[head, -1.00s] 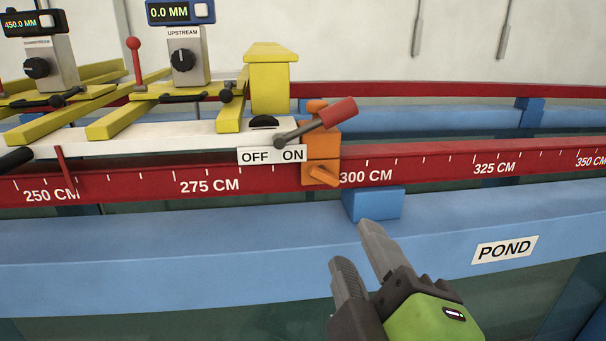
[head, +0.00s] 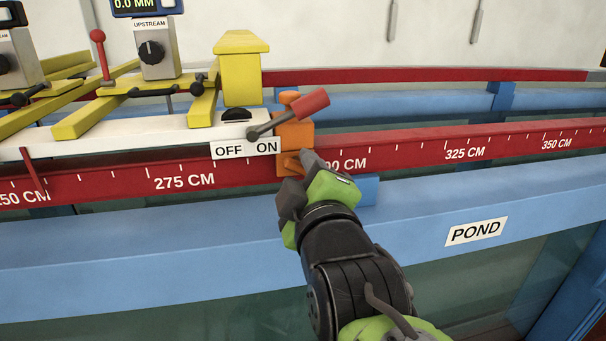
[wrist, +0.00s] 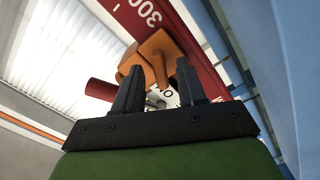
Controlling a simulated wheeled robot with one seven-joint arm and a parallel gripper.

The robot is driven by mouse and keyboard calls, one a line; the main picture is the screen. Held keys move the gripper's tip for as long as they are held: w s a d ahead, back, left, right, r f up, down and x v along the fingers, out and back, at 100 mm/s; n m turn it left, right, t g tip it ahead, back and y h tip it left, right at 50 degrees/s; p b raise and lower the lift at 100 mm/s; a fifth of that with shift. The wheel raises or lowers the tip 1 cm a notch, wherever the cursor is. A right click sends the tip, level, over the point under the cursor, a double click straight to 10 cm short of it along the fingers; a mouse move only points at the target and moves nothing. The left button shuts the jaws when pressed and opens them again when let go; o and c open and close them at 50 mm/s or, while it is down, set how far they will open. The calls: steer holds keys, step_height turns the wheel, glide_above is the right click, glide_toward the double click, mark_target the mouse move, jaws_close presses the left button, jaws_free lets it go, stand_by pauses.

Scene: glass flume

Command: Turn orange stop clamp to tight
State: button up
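The orange stop clamp (head: 295,133) sits on the red rail just left of the 300 CM mark, beside the ON label. Its small orange handle (head: 291,162) sticks out low on the front face, partly hidden by my gripper (head: 299,172). My gripper has come up from below right, with its fingertips close at the handle. In the wrist view the two fingers (wrist: 161,82) stand apart, with orange clamp parts (wrist: 150,48) beyond and between their tips. I cannot tell whether a finger touches the handle.
A red-tipped lever (head: 310,103) juts out just above the clamp, over the OFF/ON plate (head: 228,151). A blue block (head: 367,190) is right beside my gripper, on the blue beam (head: 420,232). A yellow carriage frame (head: 240,75) stands at the left. The rail to the right is free.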

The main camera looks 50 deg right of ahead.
jaws_close()
steer(key=shift+f+b, duration=0.1)
steer(key=shift+b, duration=0.25)
steer(key=m+b, duration=0.3)
steer(key=shift+f, duration=0.15)
steer(key=m+b, duration=0.3)
steer(key=shift+m, duration=0.3)
steer(key=m+b, duration=0.3)
steer(key=m, duration=0.1)
steer(key=shift+b, duration=0.3)
steer(key=shift+m+b, duration=0.85)
steer(key=shift+m, duration=0.85)
